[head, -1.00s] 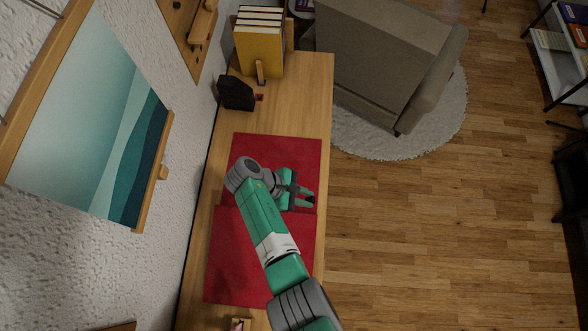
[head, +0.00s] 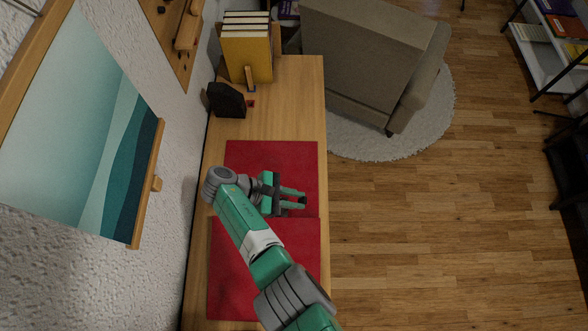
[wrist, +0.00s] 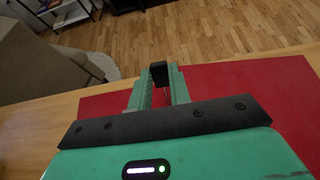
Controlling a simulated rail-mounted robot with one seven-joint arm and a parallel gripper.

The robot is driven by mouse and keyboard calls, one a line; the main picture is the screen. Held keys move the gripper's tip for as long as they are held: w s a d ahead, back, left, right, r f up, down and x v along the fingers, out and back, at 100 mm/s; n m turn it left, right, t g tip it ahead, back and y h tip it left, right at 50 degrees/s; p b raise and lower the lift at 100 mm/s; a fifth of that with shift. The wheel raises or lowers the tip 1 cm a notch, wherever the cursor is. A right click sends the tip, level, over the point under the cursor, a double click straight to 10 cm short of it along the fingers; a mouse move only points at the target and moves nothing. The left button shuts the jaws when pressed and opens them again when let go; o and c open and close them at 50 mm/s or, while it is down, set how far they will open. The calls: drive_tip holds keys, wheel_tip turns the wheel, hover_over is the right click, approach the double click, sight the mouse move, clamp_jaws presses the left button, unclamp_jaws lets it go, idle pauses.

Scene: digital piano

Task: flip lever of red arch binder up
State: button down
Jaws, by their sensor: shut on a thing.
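The red arch binder lies open on the wooden desk, with one red cover (head: 240,160) farther off and the other red cover (head: 265,290) nearer in the head view. My gripper (head: 302,199) is low over the binder's middle, near its right side, with its fingers pointing right. In the wrist view my gripper (wrist: 159,84) has its green fingers close together around a small dark piece at the tips. I take this to be the binder's lever, though the fingers mostly hide it. The binder's rings are hidden by my arm.
Yellow books (head: 247,58) between bookends and a black object (head: 226,100) stand at the desk's far end. The wall with a painting (head: 70,130) is at left. A grey armchair (head: 365,50) stands beyond the desk's right edge. The desk between the binder and black object is clear.

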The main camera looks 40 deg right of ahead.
drive_tip(key=c, duration=1.3)
unclamp_jaws()
drive_tip(key=b+v, duration=0.1)
drive_tip(key=v, duration=0.7)
